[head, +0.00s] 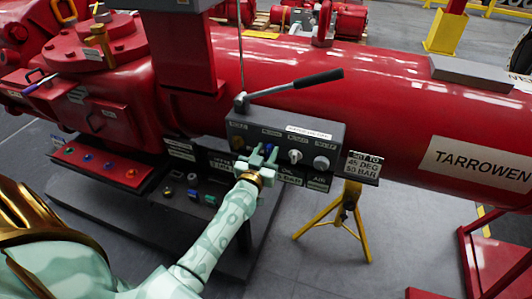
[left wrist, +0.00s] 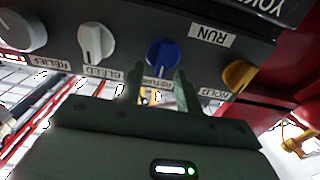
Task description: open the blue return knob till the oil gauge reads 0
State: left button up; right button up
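The blue return knob (left wrist: 162,53) sits on the dark control panel in the left wrist view. Its label is partly hidden by my fingers. My left gripper (left wrist: 159,70) is open, its two fingers apart with the tips at either side of the knob's lower edge. I cannot tell if they touch it. In the head view my left gripper (head: 258,158) is in front of the panel (head: 285,130) and hides most of the knob. I cannot make out an oil gauge reading. My right gripper is not in view.
A white bleed knob (left wrist: 95,42), a grey relief knob (left wrist: 18,32) and a yellow hold knob (left wrist: 238,75) flank the blue one. A lever with a black handle (head: 318,81) rises above the panel. A yellow stand (head: 346,213) is below right.

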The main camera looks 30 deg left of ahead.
pick_arm(q)
grip_shut()
